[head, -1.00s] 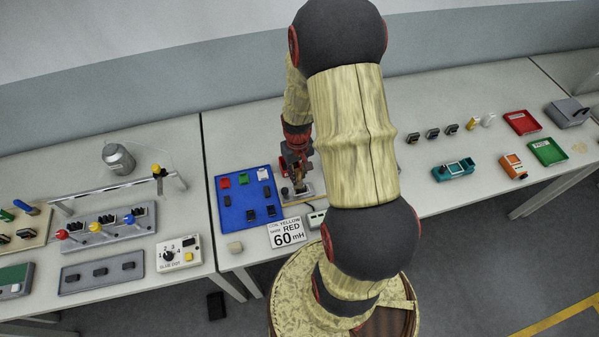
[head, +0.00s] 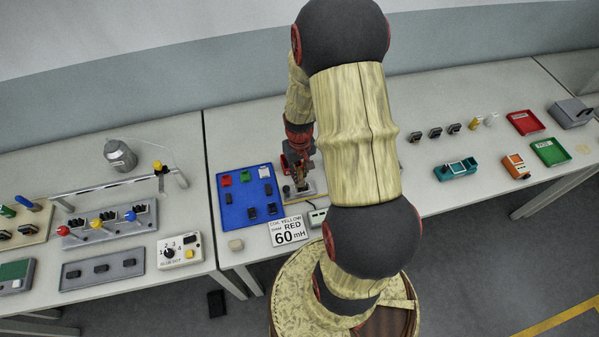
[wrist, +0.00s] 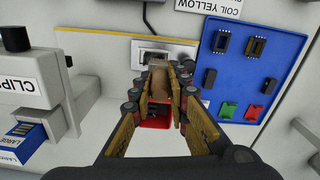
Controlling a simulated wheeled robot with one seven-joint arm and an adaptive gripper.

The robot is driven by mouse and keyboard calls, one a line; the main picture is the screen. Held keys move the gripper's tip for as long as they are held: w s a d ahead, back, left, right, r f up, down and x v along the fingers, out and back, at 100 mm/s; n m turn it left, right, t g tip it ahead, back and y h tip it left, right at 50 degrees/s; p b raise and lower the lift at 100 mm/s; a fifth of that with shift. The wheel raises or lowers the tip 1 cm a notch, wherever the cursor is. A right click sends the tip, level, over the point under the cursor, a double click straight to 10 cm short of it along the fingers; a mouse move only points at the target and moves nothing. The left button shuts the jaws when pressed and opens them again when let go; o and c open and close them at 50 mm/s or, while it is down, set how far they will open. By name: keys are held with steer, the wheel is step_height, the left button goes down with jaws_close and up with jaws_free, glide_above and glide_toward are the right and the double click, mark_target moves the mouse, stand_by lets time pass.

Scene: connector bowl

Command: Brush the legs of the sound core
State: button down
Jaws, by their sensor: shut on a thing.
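My gripper (wrist: 172,72) points down at the small grey fixture (head: 311,189) beside the blue tray. It is shut on a tan-brown piece (wrist: 162,84), probably a brush, whose far end is partly hidden between the fingers. In the wrist view the fixture shows a metal plate (wrist: 152,50) on a yellowish base, close to the fingertips. A red part (wrist: 155,122) shows between the fingers. Several dark cores lie on the blue tray (head: 236,206). I cannot tell which core is the sound one, or whether the held piece touches any legs.
A sign reading 60 mH (head: 289,232) stands in front of the tray. The grey CLIPS holder (wrist: 35,75) is beside the fixture in the wrist view. Red (head: 525,122) and green (head: 549,151) trays lie far right.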

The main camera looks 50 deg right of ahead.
steer(key=shift+f+b, duration=0.3)
steer(key=shift+f, duration=0.15)
steer(key=shift+d, duration=0.15)
stand_by(0.3)
steer(key=shift+s+d+r, duration=0.15)
steer(key=shift+s+d, duration=0.45)
steer(key=shift+d, duration=0.3)
steer(key=shift+a, duration=0.15)
steer(key=shift+w+a, duration=0.6)
steer(key=shift+a, duration=0.3)
steer(key=shift+d, duration=0.1)
steer(key=shift+s+d, duration=0.65)
steer(key=shift+d, duration=0.25)
